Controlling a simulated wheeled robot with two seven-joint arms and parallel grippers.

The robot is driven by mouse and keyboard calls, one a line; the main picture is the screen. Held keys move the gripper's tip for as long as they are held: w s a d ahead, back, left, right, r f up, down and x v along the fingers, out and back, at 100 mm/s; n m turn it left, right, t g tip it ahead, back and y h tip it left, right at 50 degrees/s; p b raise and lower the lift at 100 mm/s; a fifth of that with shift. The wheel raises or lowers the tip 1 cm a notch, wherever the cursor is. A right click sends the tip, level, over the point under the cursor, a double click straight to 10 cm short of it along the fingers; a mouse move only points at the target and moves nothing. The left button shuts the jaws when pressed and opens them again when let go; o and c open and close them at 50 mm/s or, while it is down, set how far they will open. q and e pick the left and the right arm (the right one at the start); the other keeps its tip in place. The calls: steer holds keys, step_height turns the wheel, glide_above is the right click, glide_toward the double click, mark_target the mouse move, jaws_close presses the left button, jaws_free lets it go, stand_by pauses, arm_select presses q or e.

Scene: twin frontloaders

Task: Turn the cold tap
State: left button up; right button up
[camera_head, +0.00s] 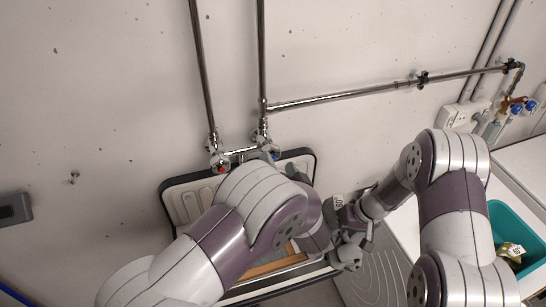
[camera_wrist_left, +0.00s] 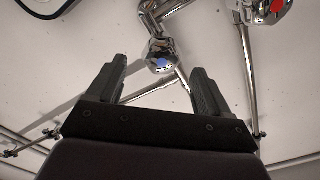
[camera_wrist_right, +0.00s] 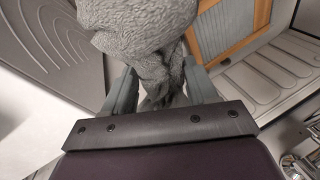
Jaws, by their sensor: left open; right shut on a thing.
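The cold tap (camera_head: 274,154) is a chrome knob with a blue mark on the wall mixer in the head view. In the left wrist view the cold tap (camera_wrist_left: 161,56) shows between and beyond the fingertips of my left gripper (camera_wrist_left: 158,66), which is open and empty. I see no contact. In the head view that gripper is mostly hidden by my arm. My right gripper (camera_wrist_right: 162,72) is shut on a grey cloth (camera_wrist_right: 140,38), which hangs low over the sink area; the cloth (camera_head: 346,257) also shows in the head view.
The hot tap (camera_head: 220,162), with a red mark, is left of the cold one. Chrome pipes (camera_head: 262,60) run up the wall. A sink with a dark rim (camera_head: 170,186) and wooden-framed board (camera_head: 275,267) lies below. A teal bin (camera_head: 505,222) stands at right.

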arm_select(q)
steer(key=shift+b+v, duration=0.45)
steer(key=shift+v, duration=1.85)
